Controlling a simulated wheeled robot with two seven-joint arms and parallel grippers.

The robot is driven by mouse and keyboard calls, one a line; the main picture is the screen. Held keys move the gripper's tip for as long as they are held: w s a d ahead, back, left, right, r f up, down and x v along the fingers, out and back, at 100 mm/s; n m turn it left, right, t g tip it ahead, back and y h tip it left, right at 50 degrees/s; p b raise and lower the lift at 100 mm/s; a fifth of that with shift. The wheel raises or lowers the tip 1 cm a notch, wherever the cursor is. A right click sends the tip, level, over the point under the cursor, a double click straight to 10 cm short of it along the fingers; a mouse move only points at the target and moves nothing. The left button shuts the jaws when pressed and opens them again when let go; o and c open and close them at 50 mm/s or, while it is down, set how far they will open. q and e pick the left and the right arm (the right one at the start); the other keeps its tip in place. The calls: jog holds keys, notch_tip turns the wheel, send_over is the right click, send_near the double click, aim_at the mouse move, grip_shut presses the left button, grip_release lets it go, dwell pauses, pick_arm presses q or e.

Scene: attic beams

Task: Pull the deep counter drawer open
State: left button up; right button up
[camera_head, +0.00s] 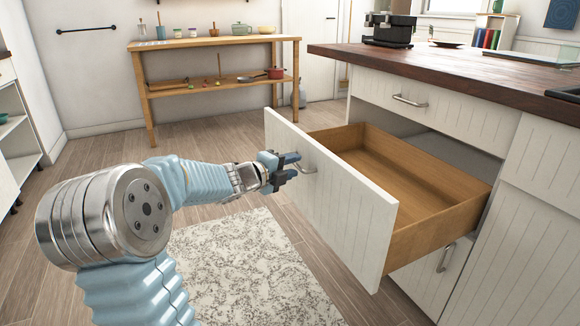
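The deep counter drawer (338,204) stands well out from the white counter, and its empty wooden inside (415,180) shows. Its white front panel faces left, with a metal bar handle (308,170) near the upper part. My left gripper (291,168) is at this handle, its dark fingers closed around the handle's near-left part. The fingers hide part of the handle. My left arm reaches in from the lower left. My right gripper is not in view.
A shallower closed drawer (440,108) sits above under the dark wood countertop (455,75). A cabinet door (430,283) is below. A patterned rug (245,265) lies on the floor left of the drawer. A wooden side table (210,42) with pots stands at the back.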

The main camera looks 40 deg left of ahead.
pick_arm(q)
jog(key=s+r+p, duration=0.2)
jog(key=s, duration=1.1)
jog(key=shift+s+r, duration=0.25)
jog(key=shift+r, duration=0.1)
